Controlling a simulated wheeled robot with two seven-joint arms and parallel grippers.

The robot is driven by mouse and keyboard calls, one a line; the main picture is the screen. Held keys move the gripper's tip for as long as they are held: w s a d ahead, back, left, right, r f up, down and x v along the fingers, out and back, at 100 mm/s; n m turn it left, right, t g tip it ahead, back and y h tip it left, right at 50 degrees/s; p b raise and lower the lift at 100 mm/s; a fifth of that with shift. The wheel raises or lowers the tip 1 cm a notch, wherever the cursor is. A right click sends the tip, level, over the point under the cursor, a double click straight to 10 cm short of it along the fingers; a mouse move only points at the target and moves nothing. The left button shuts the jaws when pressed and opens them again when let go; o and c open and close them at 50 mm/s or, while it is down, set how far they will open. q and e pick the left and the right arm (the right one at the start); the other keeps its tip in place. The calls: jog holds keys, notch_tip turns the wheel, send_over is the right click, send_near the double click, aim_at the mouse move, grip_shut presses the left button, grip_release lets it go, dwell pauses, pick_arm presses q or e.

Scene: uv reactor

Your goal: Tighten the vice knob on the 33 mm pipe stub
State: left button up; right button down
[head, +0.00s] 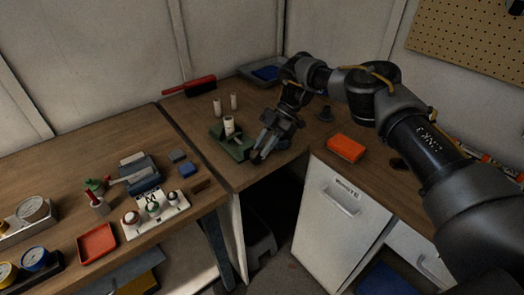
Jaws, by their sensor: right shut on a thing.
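A green vice (225,143) sits on the corner bench, with a pale pipe stub (229,125) standing upright in it. Two more pale stubs (217,106) stand behind it on the bench. My right gripper (258,155) reaches down at the vice's right front end, its fingers closed around the vice knob. The knob is mostly hidden by the fingers and small in this view. The stub's size cannot be read. My left gripper is not in view.
An orange box (345,148) lies right of the gripper, and a dark round-based object (324,114) stands behind it. A red tool (189,87) and a blue tray (266,73) lie along the back wall. The left table holds a red tray (97,244), gauges and a button panel (155,212).

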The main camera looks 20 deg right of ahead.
jog(key=shift+w+d+f+y+b, duration=0.1)
jog(key=shift+d+y+b, duration=0.05)
jog(key=shift+y+b, duration=0.45)
jog(key=c, duration=1.5)
grip_release()
